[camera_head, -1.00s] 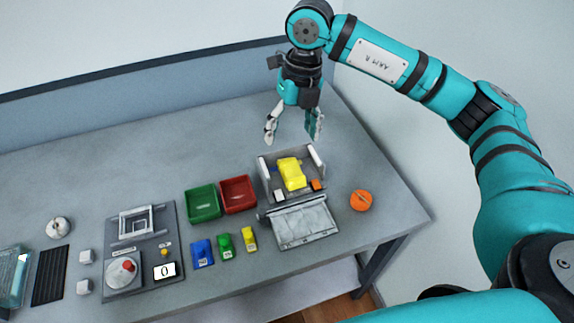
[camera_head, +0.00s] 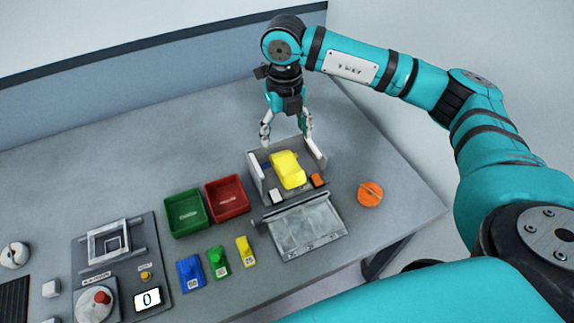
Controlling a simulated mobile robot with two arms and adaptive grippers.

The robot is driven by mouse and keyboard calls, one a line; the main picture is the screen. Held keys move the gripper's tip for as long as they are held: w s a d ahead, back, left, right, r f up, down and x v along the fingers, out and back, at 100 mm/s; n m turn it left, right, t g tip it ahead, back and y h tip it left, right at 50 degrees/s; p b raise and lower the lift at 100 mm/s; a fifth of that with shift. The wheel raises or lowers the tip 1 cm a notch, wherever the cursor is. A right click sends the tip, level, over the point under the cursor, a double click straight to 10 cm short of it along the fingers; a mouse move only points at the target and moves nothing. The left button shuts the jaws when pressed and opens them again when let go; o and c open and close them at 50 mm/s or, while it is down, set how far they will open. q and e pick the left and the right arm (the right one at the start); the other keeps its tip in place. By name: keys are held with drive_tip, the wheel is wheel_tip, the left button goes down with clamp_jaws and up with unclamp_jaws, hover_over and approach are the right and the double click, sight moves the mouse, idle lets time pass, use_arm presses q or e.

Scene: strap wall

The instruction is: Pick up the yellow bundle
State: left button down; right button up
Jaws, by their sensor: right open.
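The yellow bundle (camera_head: 288,170) lies in a grey open-fronted box (camera_head: 256,178) on the table, with small white and orange pieces beside it. My right gripper (camera_head: 286,140) is open and empty, pointing down over the back of the box, behind and above the bundle. Its two fingertips are apart, one at each side of the box's back. I cannot tell how high it is above the bundle. My left gripper is not in view.
A green bin (camera_head: 187,213) and a red bin (camera_head: 226,197) stand left of the box. Blue (camera_head: 190,272), green (camera_head: 218,262) and yellow (camera_head: 244,251) blocks lie in front of them. A grey panel (camera_head: 305,230) lies before the box. An orange round thing (camera_head: 370,194) is at right.

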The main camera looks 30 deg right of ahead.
sight(289, 165)
wheel_tip(289, 165, down, 7)
drive_tip(key=shift+r+p, duration=0.1)
drive_tip(key=shift+p, duration=0.55)
drive_tip(key=f+p, duration=0.1)
drive_tip(key=f, duration=0.1)
drive_tip(key=s+f+p, duration=0.1)
drive_tip(key=f, duration=0.1)
drive_tip(key=shift+s+d+f, duration=0.1)
drive_tip(key=shift+d+f, duration=0.1)
drive_tip(key=shift+f, duration=0.5)
drive_tip(key=shift+c, duration=0.3)
drive_tip(key=c, duration=1.1)
drive_tip(key=shift+c, duration=0.5)
drive_tip(key=shift+r, duration=0.1)
